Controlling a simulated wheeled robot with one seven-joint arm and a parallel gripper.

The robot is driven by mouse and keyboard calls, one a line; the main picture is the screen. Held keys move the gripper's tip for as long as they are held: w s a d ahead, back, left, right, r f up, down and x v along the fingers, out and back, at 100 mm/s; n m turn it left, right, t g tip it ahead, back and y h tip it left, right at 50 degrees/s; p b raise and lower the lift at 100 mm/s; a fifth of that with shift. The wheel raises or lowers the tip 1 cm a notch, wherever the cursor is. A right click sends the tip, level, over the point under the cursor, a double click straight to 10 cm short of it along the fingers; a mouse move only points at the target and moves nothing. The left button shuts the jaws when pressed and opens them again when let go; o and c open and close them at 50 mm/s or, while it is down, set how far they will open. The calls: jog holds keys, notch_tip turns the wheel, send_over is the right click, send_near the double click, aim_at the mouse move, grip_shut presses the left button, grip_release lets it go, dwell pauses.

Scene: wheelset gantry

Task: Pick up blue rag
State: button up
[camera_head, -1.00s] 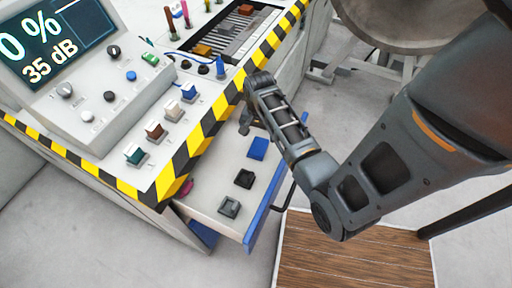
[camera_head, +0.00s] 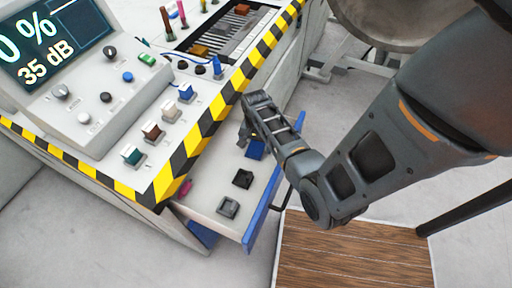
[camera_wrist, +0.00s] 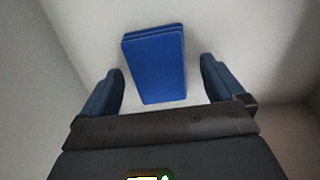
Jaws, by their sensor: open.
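The blue rag (camera_wrist: 156,68) is a folded, layered rectangle lying on the light floor of the open drawer. In the head view the rag (camera_head: 255,149) is partly hidden behind my arm. My gripper (camera_wrist: 160,85) is open, with one blue-grey finger on each side of the rag and gaps between fingers and rag. The rag reaches between the fingers and beyond them; nothing is held. In the head view my gripper (camera_head: 246,132) is over the back part of the drawer (camera_head: 205,200).
A black block (camera_head: 243,179) and a grey block (camera_head: 228,207) lie in the drawer, nearer its front. The console edge with yellow-black stripes (camera_head: 190,165) overhangs the drawer's left side. A wooden platform (camera_head: 350,255) lies on the floor at right.

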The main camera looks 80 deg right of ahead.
aim_at(256, 146)
jog(key=shift+c, duration=0.2)
jog(key=c, duration=1.1)
notch_tip(256, 146, up, 10)
jog(key=shift+r+p, duration=0.1)
jog(key=shift+p, duration=0.3)
